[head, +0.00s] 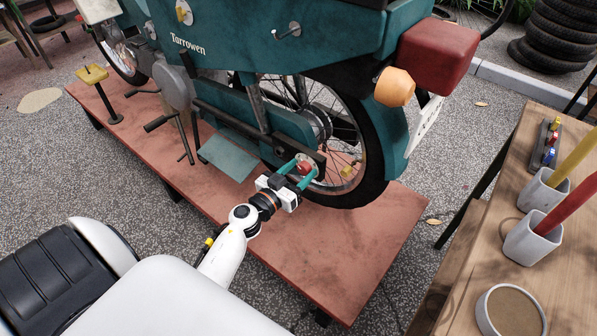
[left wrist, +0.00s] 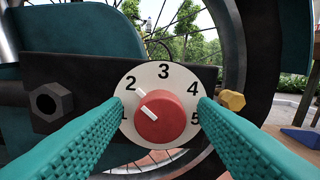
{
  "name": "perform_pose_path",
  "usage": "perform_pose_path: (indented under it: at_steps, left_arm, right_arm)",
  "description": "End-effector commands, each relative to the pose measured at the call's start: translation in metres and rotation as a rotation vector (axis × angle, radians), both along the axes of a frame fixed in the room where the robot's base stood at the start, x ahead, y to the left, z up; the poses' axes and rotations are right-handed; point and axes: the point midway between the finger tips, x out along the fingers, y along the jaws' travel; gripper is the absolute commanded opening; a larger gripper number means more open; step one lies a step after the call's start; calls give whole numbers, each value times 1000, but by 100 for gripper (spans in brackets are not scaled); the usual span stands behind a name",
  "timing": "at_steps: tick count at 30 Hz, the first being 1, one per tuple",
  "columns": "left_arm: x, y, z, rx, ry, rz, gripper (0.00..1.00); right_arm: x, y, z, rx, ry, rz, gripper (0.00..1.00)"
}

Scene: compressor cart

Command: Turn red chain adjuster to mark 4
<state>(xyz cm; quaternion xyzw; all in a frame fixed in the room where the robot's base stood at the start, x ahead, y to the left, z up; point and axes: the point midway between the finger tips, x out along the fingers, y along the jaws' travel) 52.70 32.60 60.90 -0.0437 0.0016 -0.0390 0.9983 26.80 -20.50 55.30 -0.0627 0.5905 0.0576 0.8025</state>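The red chain adjuster (head: 304,167) is a round red knob on a white dial plate, low by the motorbike's rear wheel. In the left wrist view the red knob (left wrist: 161,122) sits at the middle of the dial (left wrist: 165,82), numbered 1 to 5. Its white pointer line aims up and left, between 1 and 2 and nearer 2. My left gripper (head: 299,176) is at the dial. Its teal fingers (left wrist: 159,104) are open on either side of the knob, with visible gaps, and overlap the dial's edges. My right gripper is not in view.
A dark bolt (left wrist: 51,102) is left of the dial and a yellow nut (left wrist: 232,100) right of it. The teal motorbike (head: 275,40) stands on a red-brown platform (head: 340,262). A wooden table (head: 566,265) with cups is at the right.

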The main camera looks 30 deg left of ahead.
Motion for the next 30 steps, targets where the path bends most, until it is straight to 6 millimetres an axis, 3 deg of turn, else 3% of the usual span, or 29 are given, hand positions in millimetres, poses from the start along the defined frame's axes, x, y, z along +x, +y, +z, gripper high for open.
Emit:
perform_pose_path:
  at_steps: [1,8,20,30]
  left_arm:
    - [0,0,0,0,0,0,47]
    - [0,0,0,0,0,0,9]
    - [-1,0,1,77,-5,1,9]
    - [-1,-1,0,343,-25,0,9]
  right_arm:
    - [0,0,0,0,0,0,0]
    - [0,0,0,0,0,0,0]
    - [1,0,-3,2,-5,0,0]
    - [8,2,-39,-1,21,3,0]
